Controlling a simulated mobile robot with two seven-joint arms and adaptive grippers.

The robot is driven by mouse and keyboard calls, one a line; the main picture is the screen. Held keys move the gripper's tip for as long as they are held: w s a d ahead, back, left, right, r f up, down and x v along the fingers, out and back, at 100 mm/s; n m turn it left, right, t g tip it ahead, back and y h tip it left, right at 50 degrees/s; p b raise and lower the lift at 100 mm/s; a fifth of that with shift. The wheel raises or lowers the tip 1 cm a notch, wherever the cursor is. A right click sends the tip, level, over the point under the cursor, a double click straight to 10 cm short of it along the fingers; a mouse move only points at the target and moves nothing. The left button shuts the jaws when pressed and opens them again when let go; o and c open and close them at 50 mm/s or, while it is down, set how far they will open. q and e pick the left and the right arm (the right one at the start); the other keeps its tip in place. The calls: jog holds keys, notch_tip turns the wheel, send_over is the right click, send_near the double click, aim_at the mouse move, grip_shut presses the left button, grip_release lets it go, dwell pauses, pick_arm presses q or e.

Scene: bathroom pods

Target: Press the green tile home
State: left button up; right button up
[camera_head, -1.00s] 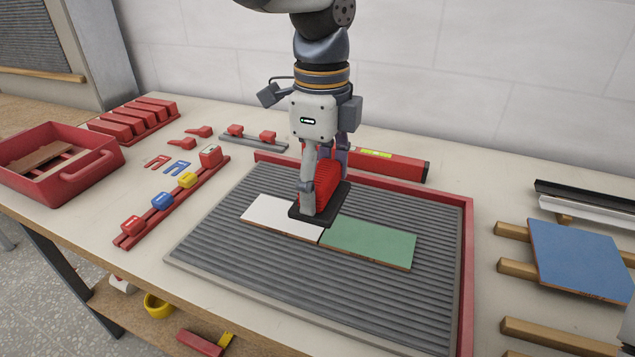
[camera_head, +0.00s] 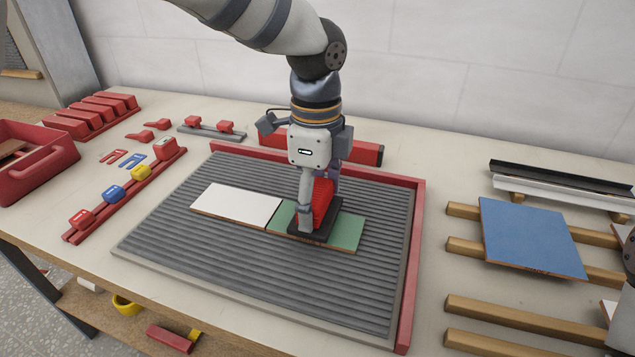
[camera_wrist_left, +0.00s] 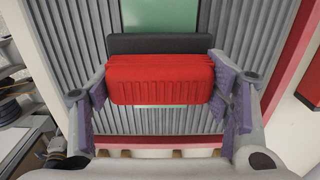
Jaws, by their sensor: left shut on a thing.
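The green tile (camera_head: 347,231) lies flat on the grey ribbed board (camera_head: 215,270), to the right of a white tile (camera_head: 237,204). A thin dark line shows between the two tiles. My left gripper (camera_head: 318,203) is shut on the red grip of a pressing tool (camera_head: 323,198) with a dark flat base. The base is over the middle of the green tile and hides part of it; I cannot tell if it touches. In the left wrist view the red grip (camera_wrist_left: 160,80) sits between both fingers, with the green tile (camera_wrist_left: 160,14) beyond.
A red raised edge (camera_head: 417,250) bounds the board at right and back. A red level (camera_head: 362,153) lies behind it. A blue tile (camera_head: 530,235) rests on wooden bars at right. Red, blue and yellow clips (camera_head: 112,194) on a rail and a red tray (camera_head: 45,175) are at left.

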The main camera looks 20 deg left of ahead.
pick_arm(q)
jog(key=shift+s+f, duration=0.1)
jog(key=shift+f, duration=0.9)
pick_arm(e)
jog(key=shift+s+f, duration=0.1)
dwell(1.4)
pick_arm(q)
jog(key=shift+r+p, duration=0.55)
jog(key=shift+r, duration=2.65)
pick_arm(e)
jog(key=shift+w+r+t, duration=0.3)
jog(key=shift+w+r, duration=0.45)
jog(key=shift+w, duration=0.1)
